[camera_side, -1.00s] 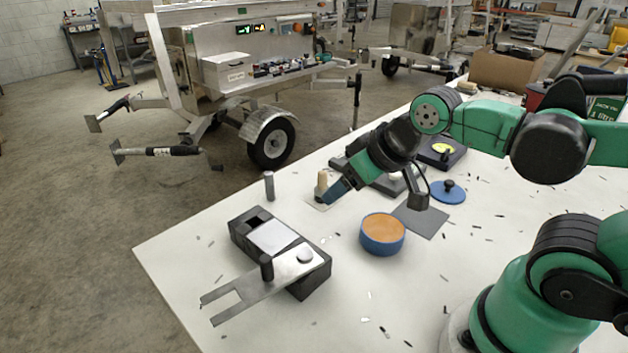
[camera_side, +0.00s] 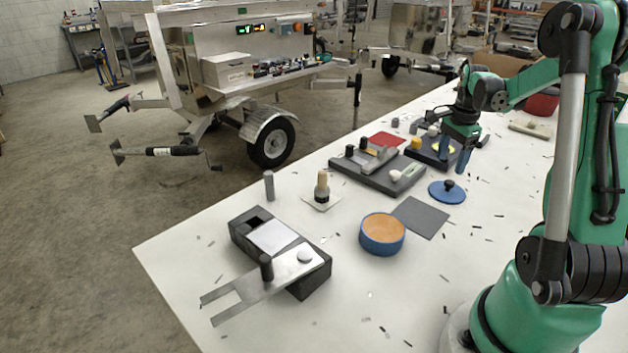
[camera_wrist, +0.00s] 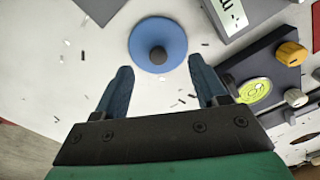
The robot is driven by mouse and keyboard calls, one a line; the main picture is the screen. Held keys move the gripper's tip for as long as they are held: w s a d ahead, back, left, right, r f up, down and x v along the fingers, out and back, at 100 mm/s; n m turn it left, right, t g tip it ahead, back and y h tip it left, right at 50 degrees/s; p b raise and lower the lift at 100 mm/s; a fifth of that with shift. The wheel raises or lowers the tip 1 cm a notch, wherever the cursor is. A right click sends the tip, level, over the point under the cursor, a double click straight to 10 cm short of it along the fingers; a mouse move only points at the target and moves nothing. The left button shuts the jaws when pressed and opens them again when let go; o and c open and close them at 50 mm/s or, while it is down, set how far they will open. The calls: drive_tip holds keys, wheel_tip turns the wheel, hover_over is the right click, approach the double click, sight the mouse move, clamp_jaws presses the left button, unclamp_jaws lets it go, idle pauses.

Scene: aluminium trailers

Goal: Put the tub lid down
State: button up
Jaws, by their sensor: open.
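The tub lid (camera_side: 447,193) is a blue disc with a black knob, lying flat on the white table right of the dark fixture plate. In the wrist view the lid (camera_wrist: 158,44) lies ahead of the fingertips, its knob facing the camera. My gripper (camera_side: 464,158) is open and empty, above and behind the lid in the side view, near the dark box with the yellow-green disc. In the wrist view my gripper (camera_wrist: 160,80) has its two blue fingers spread wide. The blue tub (camera_side: 382,240) stands open at the front, its orange-brown inside showing.
A grey mat (camera_side: 420,217) lies between tub and lid. A dark plate with fittings (camera_side: 376,172) and a dark box (camera_side: 426,152) stand behind. A brush on a pad (camera_side: 322,188) and a black block with a forked metal plate (camera_side: 268,285) are left. Small chips litter the table.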

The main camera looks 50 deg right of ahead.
sight(450, 182)
drive_tip(key=shift+s+d+f+m, duration=0.4)
drive_tip(key=shift+s+d, duration=0.05)
drive_tip(key=shift+d, duration=0.05)
drive_tip(key=shift+f, duration=2.75)
clamp_jaws()
